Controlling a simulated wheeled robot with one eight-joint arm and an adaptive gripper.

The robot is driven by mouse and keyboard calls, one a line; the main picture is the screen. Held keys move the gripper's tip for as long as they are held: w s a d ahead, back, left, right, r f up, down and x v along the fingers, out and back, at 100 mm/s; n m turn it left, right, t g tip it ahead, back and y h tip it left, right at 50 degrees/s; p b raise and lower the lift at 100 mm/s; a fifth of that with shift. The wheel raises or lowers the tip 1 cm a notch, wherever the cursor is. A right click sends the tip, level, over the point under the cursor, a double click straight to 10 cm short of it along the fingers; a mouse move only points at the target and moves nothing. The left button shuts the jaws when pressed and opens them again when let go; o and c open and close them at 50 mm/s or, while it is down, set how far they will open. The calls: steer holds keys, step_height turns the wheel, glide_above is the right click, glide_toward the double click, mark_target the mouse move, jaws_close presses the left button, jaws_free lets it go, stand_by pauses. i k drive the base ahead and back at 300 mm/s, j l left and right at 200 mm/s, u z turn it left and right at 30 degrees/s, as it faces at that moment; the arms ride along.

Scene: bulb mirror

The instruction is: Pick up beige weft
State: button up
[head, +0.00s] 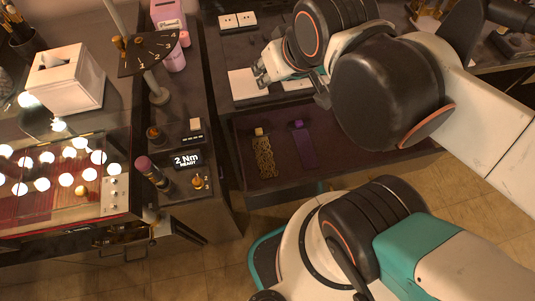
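The beige weft (264,157) lies flat in the dark open drawer (235,165), left of centre. It is a wavy golden-beige strip with a small beige block at its top end. A straight purple weft (305,150) lies just right of it, apart from it. My gripper (261,76) is above and behind the drawer, over a white flat item (243,85) on the counter. It is clear of both wefts. The fingers are small and partly hidden by my arm, so I cannot tell whether they are open.
Left of the drawer, a narrow counter holds a display reading "2 Nm READY" (187,160), a dark cylinder with a pink top (149,171) and a stand (158,94). A white tissue box (66,79) and a bulb-lit mirror (60,180) are farther left. Open floor (225,270) lies in front.

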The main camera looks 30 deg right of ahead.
mark_target(262, 146)
steer(key=k+l+u, duration=0.45)
steer(key=k+l, duration=0.4)
steer(key=l+u, duration=0.15)
steer(key=l, duration=0.45)
steer(key=k+l+u, duration=0.1)
steer(key=l, duration=0.5)
steer(key=l+u, duration=0.15)
steer(key=l, duration=0.45)
steer(key=k, duration=0.05)
